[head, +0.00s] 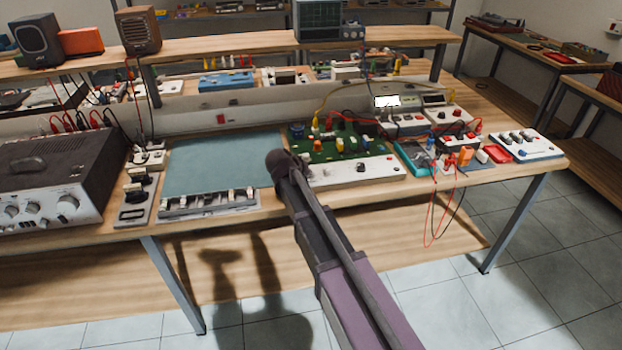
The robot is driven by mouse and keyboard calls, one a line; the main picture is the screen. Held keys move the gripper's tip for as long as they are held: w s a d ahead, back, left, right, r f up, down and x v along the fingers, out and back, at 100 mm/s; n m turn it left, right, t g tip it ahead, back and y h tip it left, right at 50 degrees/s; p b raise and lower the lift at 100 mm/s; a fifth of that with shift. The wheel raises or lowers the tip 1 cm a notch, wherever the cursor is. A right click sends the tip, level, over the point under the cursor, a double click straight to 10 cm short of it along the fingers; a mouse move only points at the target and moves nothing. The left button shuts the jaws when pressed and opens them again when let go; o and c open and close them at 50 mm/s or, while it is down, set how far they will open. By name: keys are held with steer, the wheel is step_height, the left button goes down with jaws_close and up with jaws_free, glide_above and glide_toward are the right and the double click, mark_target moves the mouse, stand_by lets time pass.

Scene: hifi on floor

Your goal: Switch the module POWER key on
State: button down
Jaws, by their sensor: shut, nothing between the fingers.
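A wide unit with a teal top panel (222,160) lies on the workbench left of the middle. A row of small pale keys (210,200) runs along its front edge. No lettering is legible, so I cannot tell which key is POWER, or whether it is on this unit. My arm rises from the lower right to a dark rounded end just beside the unit's right edge, in front of a green circuit board (318,147) with a white front strip (345,171). No gripper fingers can be made out; my gripper appears hidden behind the arm.
A grey amplifier (60,170) with knobs stands at the left, next to a narrow switch panel (140,195). Meters (402,122), red and black leads (433,225) and a white switch box (524,145) crowd the right side. A shelf with speakers (38,40) runs behind.

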steer(key=shift+r, duration=0.2)
steer(key=shift+r+p, duration=0.3)
steer(key=shift+p, duration=0.2)
steer(key=shift+r, duration=0.1)
step_height(320, 180, up, 6)
steer(key=p, duration=0.6)
stand_by(0.3)
stand_by(0.5)
